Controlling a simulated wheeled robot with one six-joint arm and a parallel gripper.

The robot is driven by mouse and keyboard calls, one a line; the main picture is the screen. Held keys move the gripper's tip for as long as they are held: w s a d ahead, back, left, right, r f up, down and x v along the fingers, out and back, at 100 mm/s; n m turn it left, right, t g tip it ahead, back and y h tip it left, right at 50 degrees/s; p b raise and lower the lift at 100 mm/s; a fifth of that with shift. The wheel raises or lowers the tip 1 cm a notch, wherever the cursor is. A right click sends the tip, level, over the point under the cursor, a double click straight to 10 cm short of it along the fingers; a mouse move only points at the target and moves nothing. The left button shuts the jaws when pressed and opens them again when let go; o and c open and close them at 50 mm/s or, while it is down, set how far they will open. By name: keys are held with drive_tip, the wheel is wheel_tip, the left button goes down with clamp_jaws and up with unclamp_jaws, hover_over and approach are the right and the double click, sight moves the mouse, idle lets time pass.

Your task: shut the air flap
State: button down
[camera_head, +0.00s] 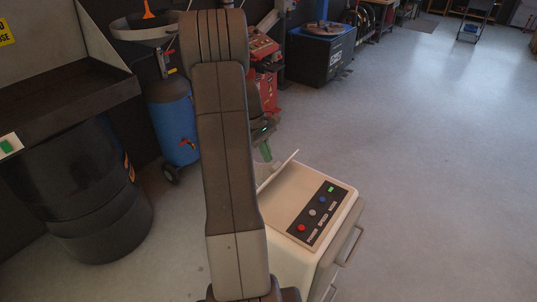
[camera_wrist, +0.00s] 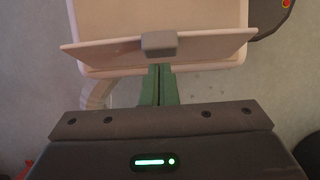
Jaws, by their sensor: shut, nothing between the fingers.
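The air flap (camera_head: 281,170) is a thin cream panel at the back edge of the cream machine's top, and it stands raised at a slant in the head view. In the wrist view the flap (camera_wrist: 105,54) spans the upper middle, with a grey tab (camera_wrist: 158,44) at its centre. My gripper (camera_wrist: 158,72) has green fingers, shut together and empty, with their tips just below the tab. I cannot tell whether they touch the flap. In the head view my gripper (camera_head: 265,152) is just behind the flap, partly hidden by my arm.
The cream machine (camera_head: 288,252) has a dark control panel (camera_head: 318,214) with several buttons and side handles. A black drum (camera_head: 75,195) and a blue tank (camera_head: 172,120) stand at left. A blue cabinet (camera_head: 320,55) stands behind. The floor at right is clear.

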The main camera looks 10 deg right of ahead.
drive_tip(key=shift+s+d+f, duration=0.2)
drive_tip(key=shift+s+d, duration=0.05)
drive_tip(key=shift+d, duration=0.05)
drive_tip(key=shift+s+d, duration=0.1)
drive_tip(key=shift+s+d+f+t+y+b, duration=0.1)
drive_tip(key=shift+s+d+t+y+b, duration=0.45)
drive_tip(key=shift+t+y, duration=0.05)
drive_tip(key=s+d+f+t+y+b, duration=0.1)
drive_tip(key=b, duration=0.1)
drive_tip(key=s+d+f+t+y+b, duration=0.1)
drive_tip(key=b, duration=0.1)
drive_tip(key=s+d+f+t+y+b, duration=0.1)
drive_tip(key=s+d+t+y+b, duration=0.1)
drive_tip(key=b, duration=0.1)
drive_tip(key=shift+d, duration=0.1)
drive_tip(key=s+d+f+t+y+b, duration=0.1)
drive_tip(key=b, duration=0.4)
drive_tip(key=s+d+f+t+y+b, duration=0.1)
drive_tip(key=f+t+y+b, duration=0.1)
drive_tip(key=b, duration=0.2)
drive_tip(key=shift+s+d+f+b, duration=0.1)
drive_tip(key=shift+s+b, duration=0.1)
drive_tip(key=shift+b, duration=0.15)
drive_tip(key=shift+s+d+f+b, duration=0.2)
drive_tip(key=shift+f+b, duration=0.15)
drive_tip(key=shift+b, duration=0.65)
drive_tip(key=shift+s+f, duration=0.1)
